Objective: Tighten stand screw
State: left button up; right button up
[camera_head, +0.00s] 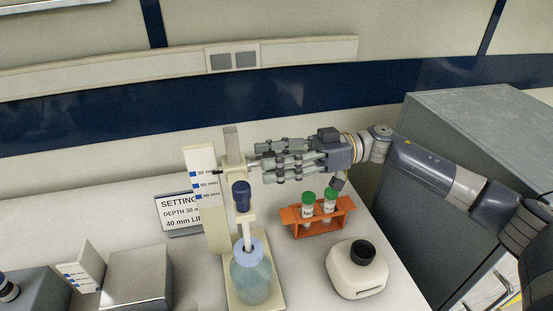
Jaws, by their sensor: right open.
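A pale stand (232,150) with an upright post rises at the middle of the table, next to a white scale board (203,185) with blue marks. A dark blue-capped probe (241,197) hangs at the stand, its lower end in a bottle of bluish liquid (251,278) with a light blue collar. My right gripper (263,163) comes in from the right, level with the upper post. Its fingers are apart and point left at the post; I cannot tell if they touch it. I cannot make out the stand screw, which may be hidden by the fingers. My left gripper is out of view.
An orange rack (318,229) with two green-capped tubes stands below my right gripper. A white device with a black knob (362,252) is in front of it. A settings sign (178,212) and a grey box (138,277) lie left. A grey cabinet (480,120) stands right.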

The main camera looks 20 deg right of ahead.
jog(key=d, duration=0.6)
jog(key=shift+p, duration=0.35)
